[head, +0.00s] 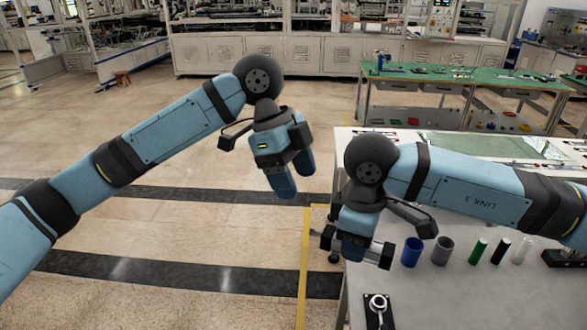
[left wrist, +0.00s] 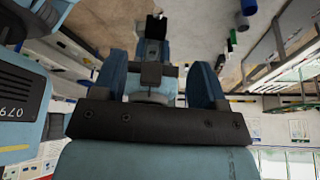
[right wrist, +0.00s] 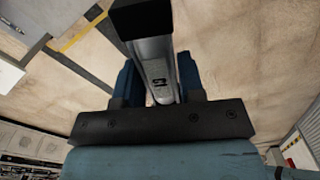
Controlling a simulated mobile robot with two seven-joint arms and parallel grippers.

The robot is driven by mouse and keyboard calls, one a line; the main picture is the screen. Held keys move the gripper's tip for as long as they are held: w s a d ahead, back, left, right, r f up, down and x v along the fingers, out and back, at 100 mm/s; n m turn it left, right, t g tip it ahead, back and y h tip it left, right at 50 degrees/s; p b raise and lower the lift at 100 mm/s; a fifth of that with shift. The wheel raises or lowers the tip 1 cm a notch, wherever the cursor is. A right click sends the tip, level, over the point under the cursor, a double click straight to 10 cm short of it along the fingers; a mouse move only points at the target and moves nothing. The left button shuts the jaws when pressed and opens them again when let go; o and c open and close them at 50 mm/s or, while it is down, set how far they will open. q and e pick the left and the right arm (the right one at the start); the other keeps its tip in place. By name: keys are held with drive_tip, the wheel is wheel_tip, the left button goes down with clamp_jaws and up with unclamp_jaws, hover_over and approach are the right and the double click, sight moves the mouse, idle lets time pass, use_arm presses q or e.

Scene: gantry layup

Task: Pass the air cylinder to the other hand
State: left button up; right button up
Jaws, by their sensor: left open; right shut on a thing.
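The air cylinder (head: 386,256), silver with black end caps, is in my right gripper (head: 353,249). In the head view it lies crosswise, with its ends sticking out on both sides of the fingers. In the right wrist view its silver body (right wrist: 155,68) stands between the two blue fingers, with a black cap at the far end. My left gripper (head: 291,176) is open and empty, up and to the left of the cylinder and apart from it. In the left wrist view the left fingers (left wrist: 160,88) are spread wide.
A grey table (head: 450,300) is at the right. On it stand a blue cup (head: 412,251), a grey cup (head: 442,250), and green (head: 478,251), black (head: 501,251) and white (head: 522,249) cylinders. A black plate with a metal ring (head: 378,309) lies near its edge. Open floor lies left.

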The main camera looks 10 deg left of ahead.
sight(315, 229)
use_arm(q)
drive_tip(key=x, duration=1.1)
drive_tip(key=shift+d, duration=0.1)
drive_tip(key=c, duration=1.2)
use_arm(e)
drive_tip(key=o, duration=1.2)
